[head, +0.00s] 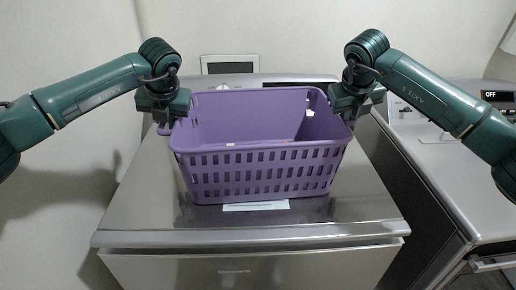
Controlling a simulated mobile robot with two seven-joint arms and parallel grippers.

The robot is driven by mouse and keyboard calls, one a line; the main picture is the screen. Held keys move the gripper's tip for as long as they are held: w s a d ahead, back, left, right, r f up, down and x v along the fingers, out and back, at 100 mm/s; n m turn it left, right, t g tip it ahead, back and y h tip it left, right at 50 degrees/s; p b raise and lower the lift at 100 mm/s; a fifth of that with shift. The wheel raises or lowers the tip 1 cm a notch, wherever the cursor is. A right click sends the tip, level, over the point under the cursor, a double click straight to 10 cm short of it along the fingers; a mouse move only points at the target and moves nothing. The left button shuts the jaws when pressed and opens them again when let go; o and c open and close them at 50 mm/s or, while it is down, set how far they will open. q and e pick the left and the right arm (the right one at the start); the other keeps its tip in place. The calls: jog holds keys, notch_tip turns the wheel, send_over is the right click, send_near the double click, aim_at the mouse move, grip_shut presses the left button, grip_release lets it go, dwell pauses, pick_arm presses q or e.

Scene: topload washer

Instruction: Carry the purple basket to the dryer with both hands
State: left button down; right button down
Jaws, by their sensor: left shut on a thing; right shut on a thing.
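The purple basket (262,170) has slotted sides and stands upright over the steel top of the machine in front of me; I cannot tell whether it touches that top. A few small pale items show inside it. My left gripper (170,122) is shut on the basket's left rim. My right gripper (345,116) is shut on its right rim. The fingertips are mostly hidden by the gripper bodies and the rim. The label on the machine's front is too small to read, so I cannot tell whether it is the dryer.
The steel-topped machine (150,205) has bare top to the left and right of the basket. Another appliance (455,165) with a display reading OFF (497,96) stands at the right, across a dark gap. A small framed panel (230,65) is on the back wall.

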pick_arm(q)
jog(key=shift+r, duration=0.2)
pick_arm(e)
jog(key=shift+r, duration=0.2)
